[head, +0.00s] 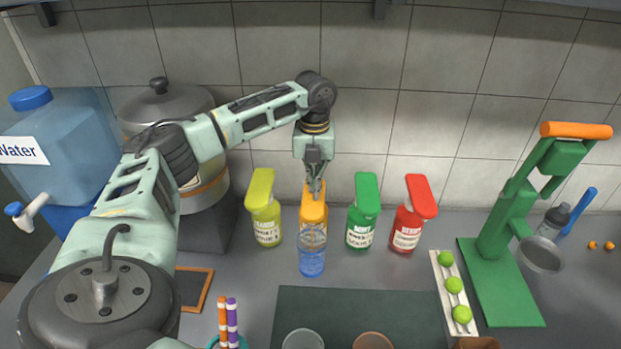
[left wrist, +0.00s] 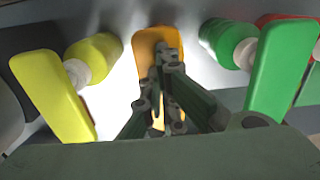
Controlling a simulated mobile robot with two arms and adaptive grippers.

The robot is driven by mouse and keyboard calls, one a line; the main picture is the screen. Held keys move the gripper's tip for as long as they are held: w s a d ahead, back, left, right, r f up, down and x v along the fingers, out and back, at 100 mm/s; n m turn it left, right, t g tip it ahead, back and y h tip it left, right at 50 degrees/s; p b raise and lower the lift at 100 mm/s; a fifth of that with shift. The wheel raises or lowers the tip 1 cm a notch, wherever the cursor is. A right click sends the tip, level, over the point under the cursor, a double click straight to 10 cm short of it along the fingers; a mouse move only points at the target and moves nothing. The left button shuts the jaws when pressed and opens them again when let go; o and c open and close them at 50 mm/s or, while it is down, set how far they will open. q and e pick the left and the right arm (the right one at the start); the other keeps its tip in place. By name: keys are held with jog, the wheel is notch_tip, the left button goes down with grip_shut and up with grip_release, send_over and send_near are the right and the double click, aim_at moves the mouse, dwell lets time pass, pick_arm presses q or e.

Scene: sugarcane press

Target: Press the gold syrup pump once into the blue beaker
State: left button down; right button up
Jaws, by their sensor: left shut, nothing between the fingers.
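The gold syrup pump (head: 313,212) stands in the row of pump bottles, between a yellow-green one and a green one. The clear blue beaker (head: 312,262) stands right in front of it and hides its lower part. My left gripper (head: 315,192) is shut and empty, pointing down at the top of the gold pump. In the left wrist view the closed fingers (left wrist: 166,62) overlap the gold pump's head (left wrist: 150,40). I cannot tell whether they touch it. My right gripper is not in view.
A yellow-green pump (head: 263,207) stands close on the left. A green pump (head: 363,211) and a red pump (head: 412,214) stand on the right. A green press (head: 505,265) and a tray of limes (head: 443,272) are further right. A dark mat (head: 350,309) lies in front.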

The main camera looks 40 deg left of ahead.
pick_arm(q)
jog(key=shift+r+p, duration=1.7)
jog(key=shift+r, duration=0.3)
jog(key=shift+r+p, duration=0.3)
jog(key=shift+r, duration=0.05)
notch_tip(320, 180, up, 6)
jog(key=p, duration=0.5)
jog(key=shift+f, duration=0.1)
